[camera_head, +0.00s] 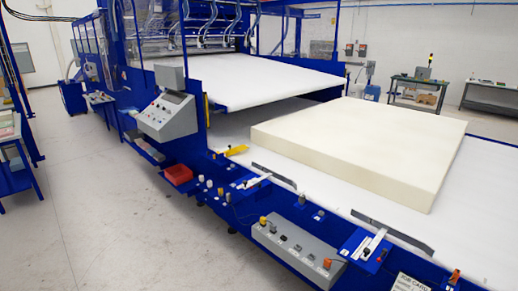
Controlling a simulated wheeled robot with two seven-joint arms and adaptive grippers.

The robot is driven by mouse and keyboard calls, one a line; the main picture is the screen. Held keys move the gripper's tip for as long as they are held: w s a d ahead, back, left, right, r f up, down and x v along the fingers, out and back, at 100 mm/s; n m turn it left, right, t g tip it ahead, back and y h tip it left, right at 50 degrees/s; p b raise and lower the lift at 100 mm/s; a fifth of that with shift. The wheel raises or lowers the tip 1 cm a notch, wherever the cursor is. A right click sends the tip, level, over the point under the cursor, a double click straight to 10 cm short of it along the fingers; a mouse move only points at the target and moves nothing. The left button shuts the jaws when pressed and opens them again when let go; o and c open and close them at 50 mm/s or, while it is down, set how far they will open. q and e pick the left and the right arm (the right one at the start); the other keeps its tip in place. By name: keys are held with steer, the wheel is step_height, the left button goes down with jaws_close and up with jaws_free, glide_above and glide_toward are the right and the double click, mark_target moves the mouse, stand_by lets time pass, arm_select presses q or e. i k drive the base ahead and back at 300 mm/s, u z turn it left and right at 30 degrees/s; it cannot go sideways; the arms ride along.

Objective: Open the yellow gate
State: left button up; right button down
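A small yellow bar (236,150), the largest yellow part near the front of the machine, sits low at the near edge of the conveyor, left of the foam block. I cannot tell for sure whether it is the yellow gate, or whether it stands open or shut. A pale lever with a yellowish tip (255,181) is mounted on the blue side rail, nearer and to the right. Neither of my grippers shows in the head view.
A thick cream foam block (350,140) lies on the white conveyor (476,205). The blue rail carries a grey button box (297,249), a red bin (179,174) and a grey control console (168,116). Open concrete floor (110,220) lies at the left front.

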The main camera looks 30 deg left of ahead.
mark_target(229, 152)
steer(key=u, duration=0.75)
steer(key=i, duration=0.85)
steer(key=u, duration=1.5)
steer(key=i, duration=2.95)
steer(key=z, duration=0.65)
